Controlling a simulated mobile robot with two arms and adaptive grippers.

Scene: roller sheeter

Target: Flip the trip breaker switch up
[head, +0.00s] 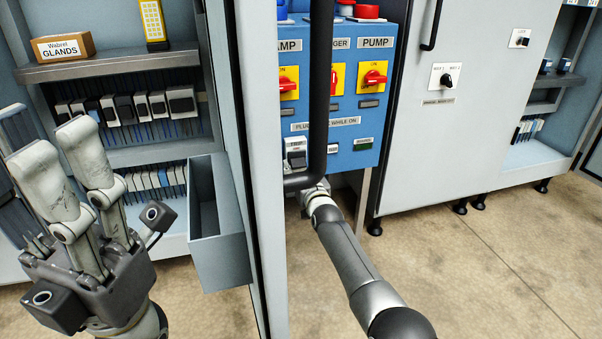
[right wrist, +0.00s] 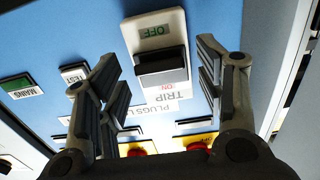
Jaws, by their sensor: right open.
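The trip breaker switch (head: 296,157) is a black rocker in a white housing, low on the blue panel (head: 345,105). In the right wrist view the switch (right wrist: 162,72) appears upside down, with a green OFF label above and a red ON label below. I cannot tell its position for sure. My right gripper (right wrist: 160,85) is open, its fingers on either side of the switch with nothing between them. In the head view my right arm ends just below the switch, with its gripper largely hidden. My left gripper (head: 62,150) is open and empty, before the shelves at left.
Red rotary switches (head: 374,77) sit higher on the panel. A glands box (head: 63,47) rests on the left shelf. Floor is clear at right.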

